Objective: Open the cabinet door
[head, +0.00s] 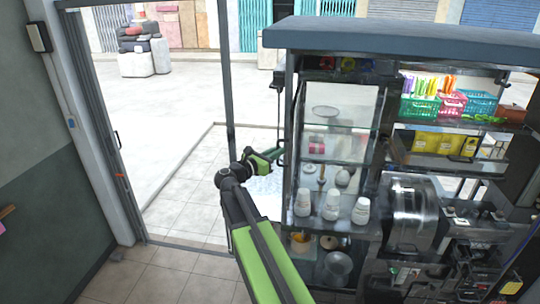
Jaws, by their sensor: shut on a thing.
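The cabinet (400,38) stands at the right under a dark blue-grey top, with shelves showing inside its left part. A grey upright frame (291,125) runs along its left edge; I cannot tell how far the door stands open. A thin dark upright handle (279,105) shows just left of that frame. My green and black arm reaches up from the bottom, and my gripper (277,153) is at the handle's lower end, shut on it. The fingertips are small and partly merge with the dark handle, so the exact contact is unclear.
White cups (331,205) stand on a cabinet shelf, with coloured baskets (450,104) higher right. A metal drum-shaped machine (411,215) is at the right. A doorway with a dark frame (99,135) opens left onto pale paving. The tiled floor (165,272) at lower left is clear.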

